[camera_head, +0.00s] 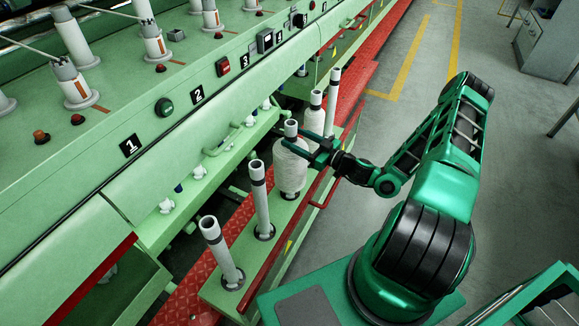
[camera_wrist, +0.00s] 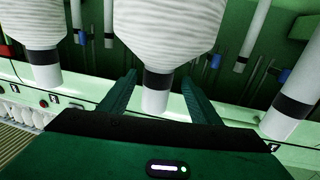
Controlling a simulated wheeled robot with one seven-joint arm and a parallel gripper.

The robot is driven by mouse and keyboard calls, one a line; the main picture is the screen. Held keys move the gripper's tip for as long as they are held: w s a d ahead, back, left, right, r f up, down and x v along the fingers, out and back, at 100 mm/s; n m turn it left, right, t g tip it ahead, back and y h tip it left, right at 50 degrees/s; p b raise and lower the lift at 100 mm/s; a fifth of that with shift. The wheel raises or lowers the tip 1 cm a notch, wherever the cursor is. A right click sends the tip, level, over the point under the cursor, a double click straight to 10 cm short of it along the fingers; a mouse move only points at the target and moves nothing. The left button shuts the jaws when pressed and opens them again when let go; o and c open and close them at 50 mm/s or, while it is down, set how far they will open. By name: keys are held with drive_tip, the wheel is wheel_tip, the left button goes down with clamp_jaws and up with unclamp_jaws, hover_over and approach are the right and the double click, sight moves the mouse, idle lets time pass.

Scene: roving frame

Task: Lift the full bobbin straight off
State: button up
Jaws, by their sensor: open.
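The full bobbin (camera_head: 290,170), a grey tube with a black band wound with white yarn, stands upright on the green rail (camera_head: 222,291). My gripper (camera_head: 303,146) is at the top of this bobbin, reaching in from the right. In the wrist view the bobbin (camera_wrist: 165,25) fills the upper middle, its bare tube end lying between the two open fingers (camera_wrist: 158,92). Gaps show on both sides of the tube, so the fingers do not appear to press on it.
Bare tubes (camera_head: 220,252) (camera_head: 262,200) stand nearer along the rail. Another wound bobbin (camera_head: 315,118) and a bare tube (camera_head: 332,100) stand just behind. The green machine (camera_head: 60,180) borders the left; grey floor (camera_head: 400,130) is open behind my arm.

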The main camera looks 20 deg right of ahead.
drive_tip(key=shift+x, duration=3.35)
drive_tip(key=shift+d+r, duration=0.2)
drive_tip(key=shift+d, duration=0.05)
clamp_jaws()
drive_tip(key=shift+w+r, duration=0.1)
